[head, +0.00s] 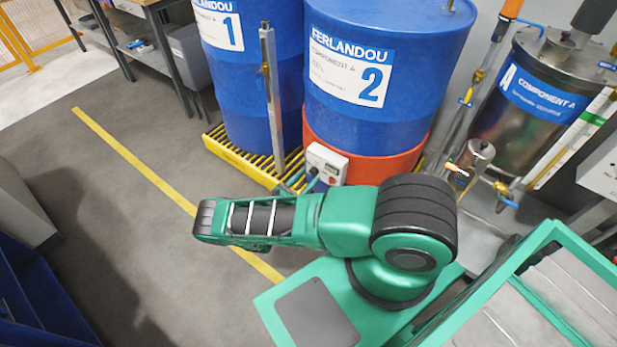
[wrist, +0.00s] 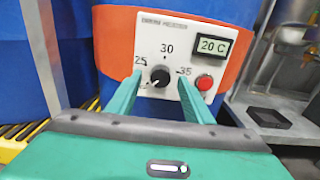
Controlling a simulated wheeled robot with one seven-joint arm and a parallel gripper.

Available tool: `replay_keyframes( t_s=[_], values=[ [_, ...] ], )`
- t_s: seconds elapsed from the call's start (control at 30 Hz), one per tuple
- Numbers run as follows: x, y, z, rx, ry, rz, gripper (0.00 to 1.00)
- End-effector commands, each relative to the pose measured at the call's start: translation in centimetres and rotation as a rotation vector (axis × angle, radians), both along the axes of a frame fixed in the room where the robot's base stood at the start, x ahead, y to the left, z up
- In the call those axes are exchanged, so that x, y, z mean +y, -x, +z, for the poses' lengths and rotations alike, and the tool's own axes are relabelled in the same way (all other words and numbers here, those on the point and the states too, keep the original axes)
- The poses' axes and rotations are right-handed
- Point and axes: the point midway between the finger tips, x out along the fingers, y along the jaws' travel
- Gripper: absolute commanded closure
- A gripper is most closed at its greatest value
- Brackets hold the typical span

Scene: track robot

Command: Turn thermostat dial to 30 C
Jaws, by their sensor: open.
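The thermostat is a white box (head: 327,161) on the orange band around drum 2. In the wrist view its panel (wrist: 178,39) faces me, with marks 25, 30 and 35, 30 being at the top. The black dial (wrist: 160,76) has its white pointer toward the lower left, below the 25 mark. The display (wrist: 213,46) reads 20 C. A red button (wrist: 204,83) sits right of the dial. My gripper (wrist: 157,92) is open, its two green fingers on either side of the dial in the picture. I cannot tell whether they touch it.
Blue drum 2 (head: 385,95) stands behind the box, and blue drum 1 (head: 250,105) is to its left on a yellow grate (head: 225,152). A metal post (head: 272,90) rises just left of the box. A metal tank (head: 545,90) and pipes stand at right. Open floor lies left.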

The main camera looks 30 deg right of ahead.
Motion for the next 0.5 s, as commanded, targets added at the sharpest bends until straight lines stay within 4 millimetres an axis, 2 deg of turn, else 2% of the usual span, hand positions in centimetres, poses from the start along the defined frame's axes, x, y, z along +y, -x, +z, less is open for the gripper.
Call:
replay_keyframes(
  t_s=[0.2,0.47,0.5],
  values=[
    [-1.4,-0.48,-0.02,0.0,-0.001,0.0,0.53],
    [-1.52,-0.53,-0.02,0.0,0.0,0.0,0.53],
    [-1.52,-0.53,-0.02,0.0,0.0,0.0,0.56]
  ],
)
